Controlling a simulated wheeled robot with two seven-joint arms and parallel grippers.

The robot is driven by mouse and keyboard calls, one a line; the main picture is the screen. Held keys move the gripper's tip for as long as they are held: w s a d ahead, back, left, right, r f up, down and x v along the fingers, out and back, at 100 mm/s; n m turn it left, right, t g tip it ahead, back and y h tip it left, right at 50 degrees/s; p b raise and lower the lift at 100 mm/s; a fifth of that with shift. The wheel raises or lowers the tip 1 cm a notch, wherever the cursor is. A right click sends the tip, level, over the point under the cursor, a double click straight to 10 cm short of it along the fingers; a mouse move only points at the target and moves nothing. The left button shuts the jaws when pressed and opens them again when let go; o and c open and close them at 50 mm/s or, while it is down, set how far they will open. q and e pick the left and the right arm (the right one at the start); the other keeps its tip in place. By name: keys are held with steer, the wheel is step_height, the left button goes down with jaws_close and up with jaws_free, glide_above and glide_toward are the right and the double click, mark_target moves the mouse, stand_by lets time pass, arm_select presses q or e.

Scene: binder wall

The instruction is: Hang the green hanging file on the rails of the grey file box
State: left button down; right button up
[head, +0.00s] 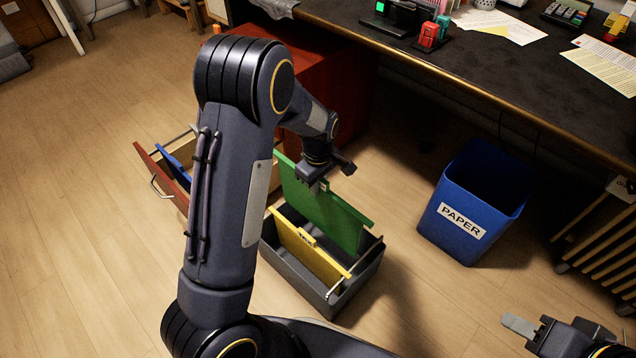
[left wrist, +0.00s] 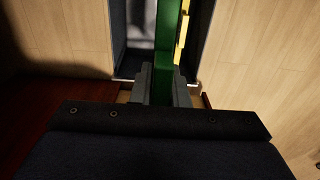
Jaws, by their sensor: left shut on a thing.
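The green hanging file (head: 328,212) is upright over the grey file box (head: 292,273). Its lower part drops behind the box's near contents, so I cannot tell whether its ends touch the rails (head: 335,288). In the left wrist view the green file (left wrist: 168,50) runs between the fingers (left wrist: 166,88). A yellow file (head: 306,248) hangs in the box in front of it. My right gripper (head: 531,330) is at the lower right, away from the box; its jaw state is unclear.
A blue paper bin (head: 452,218) stands right of the box. A red cabinet (head: 335,85) is behind it, with an open drawer (head: 162,178) holding a blue file at the left. The dark desk (head: 440,75) spans the back right. Floor is clear between box and bin.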

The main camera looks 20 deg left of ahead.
mark_target(318, 213)
stand_by(0.4)
arm_select(q)
steer(key=shift+f+b, duration=0.95)
steer(key=shift+f, duration=0.8)
steer(key=shift+f+b, duration=1.3)
steer(key=shift+f, duration=1.05)
steer(key=shift+f+b, duration=1.75)
steer(key=shift+f, duration=0.95)
